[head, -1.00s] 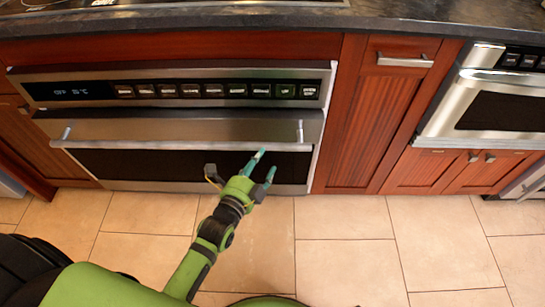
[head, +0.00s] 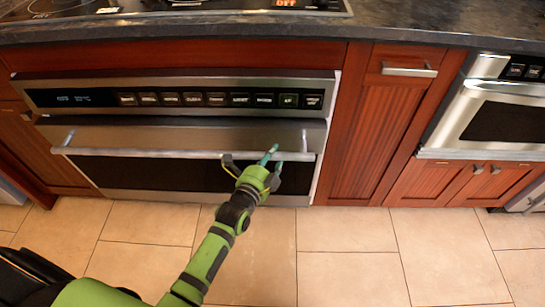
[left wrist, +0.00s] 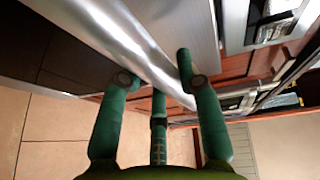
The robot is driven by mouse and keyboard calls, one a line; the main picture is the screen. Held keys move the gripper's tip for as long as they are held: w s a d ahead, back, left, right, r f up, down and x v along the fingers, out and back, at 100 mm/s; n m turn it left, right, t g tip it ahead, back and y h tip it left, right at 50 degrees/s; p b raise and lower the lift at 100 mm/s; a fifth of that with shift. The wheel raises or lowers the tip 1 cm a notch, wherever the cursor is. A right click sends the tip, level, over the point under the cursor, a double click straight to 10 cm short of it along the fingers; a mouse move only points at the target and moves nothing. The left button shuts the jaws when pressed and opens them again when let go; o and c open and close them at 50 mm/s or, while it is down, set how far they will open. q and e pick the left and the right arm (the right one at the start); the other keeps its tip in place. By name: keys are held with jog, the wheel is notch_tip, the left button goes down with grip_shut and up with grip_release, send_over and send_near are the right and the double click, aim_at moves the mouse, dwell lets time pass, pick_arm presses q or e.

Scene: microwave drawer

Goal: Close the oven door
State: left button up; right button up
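The oven (head: 185,84) is set in the red-brown cabinets under the counter, with a dark control panel on top. Its door (head: 180,137) has a steel upper band, a dark window and a long horizontal bar handle (head: 140,152). I cannot tell how far the door stands open. My left gripper (head: 252,163) is open at the right part of the handle, its fingers overlapping the bar. In the left wrist view the handle (left wrist: 105,40) runs diagonally past the spread fingertips (left wrist: 157,72); contact is unclear. My right gripper is not in view.
A second steel oven (head: 492,118) is built in at the right. A wooden cabinet (head: 375,135) stands between them. A cooktop (head: 170,8) lies in the dark counter above. The tiled floor (head: 350,255) in front is clear.

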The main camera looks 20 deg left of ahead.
aim_at(276, 141)
pick_arm(q)
jog(key=shift+w+r, duration=0.2)
grip_shut()
jog(key=w, duration=0.1)
jog(key=w+p, duration=0.1)
jog(key=w+a+r+p, duration=0.1)
jog(key=shift+g, duration=0.4)
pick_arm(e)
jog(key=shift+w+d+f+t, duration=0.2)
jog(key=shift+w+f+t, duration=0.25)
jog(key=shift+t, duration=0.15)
pick_arm(q)
jog(key=shift+r, duration=0.1)
jog(key=o, duration=1.1)
grip_release()
jog(key=shift+o, duration=0.2)
jog(key=shift+w+f, duration=0.2)
jog(key=shift+s, duration=0.1)
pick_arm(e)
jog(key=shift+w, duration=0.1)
pick_arm(q)
jog(key=shift+s, duration=0.1)
